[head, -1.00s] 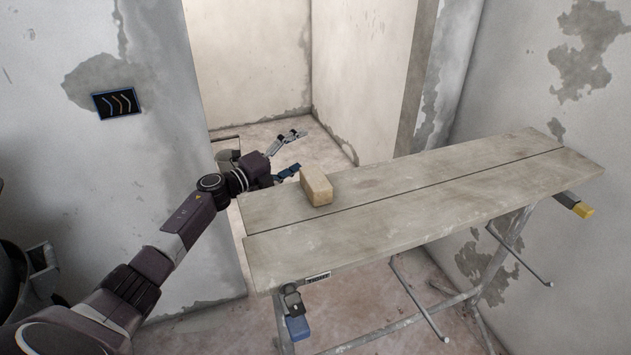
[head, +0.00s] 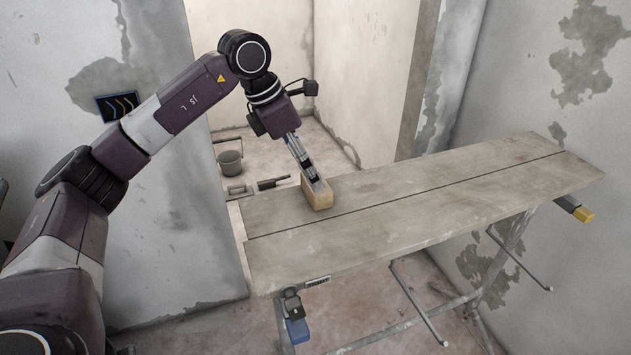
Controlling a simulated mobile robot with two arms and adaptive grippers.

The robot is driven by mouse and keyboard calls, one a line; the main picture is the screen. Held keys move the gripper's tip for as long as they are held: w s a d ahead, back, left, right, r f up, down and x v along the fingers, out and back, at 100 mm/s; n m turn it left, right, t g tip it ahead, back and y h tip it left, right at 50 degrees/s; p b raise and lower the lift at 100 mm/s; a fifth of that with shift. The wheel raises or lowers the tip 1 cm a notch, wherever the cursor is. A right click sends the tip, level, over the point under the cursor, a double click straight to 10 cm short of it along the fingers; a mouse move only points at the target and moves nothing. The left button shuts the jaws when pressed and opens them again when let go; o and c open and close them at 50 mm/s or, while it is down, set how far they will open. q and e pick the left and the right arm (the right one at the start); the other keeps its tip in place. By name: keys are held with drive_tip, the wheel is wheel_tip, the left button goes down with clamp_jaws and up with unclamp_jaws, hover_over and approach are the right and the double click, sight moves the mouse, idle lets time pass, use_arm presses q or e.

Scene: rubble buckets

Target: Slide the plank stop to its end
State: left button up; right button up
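A pale tan block (head: 321,199), which may be the plank stop, stands on the rear plank of the grey two-plank workbench (head: 430,202), near its left end. My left gripper (head: 315,183) points down at the top of this block from the upper left, its fingertips at or against it. The fingers overlap from this side, so their gap and any grip on the block are hidden. My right gripper is not in view.
A dark clamp with a blue end (head: 297,328) hangs at the bench's front left corner. A yellow-ended bar (head: 582,213) sticks out at the right. A grey bucket (head: 230,162) stands on the floor behind. The planks right of the block are clear.

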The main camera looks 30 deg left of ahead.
use_arm(q)
drive_tip(key=p+x, duration=0.1)
drive_tip(key=x, duration=0.4)
drive_tip(key=shift+d, duration=0.1)
drive_tip(key=shift+w+d+f, duration=0.1)
drive_tip(key=shift+w+f, duration=0.1)
drive_tip(key=shift+f, duration=0.25)
drive_tip(key=shift+c, duration=0.6)
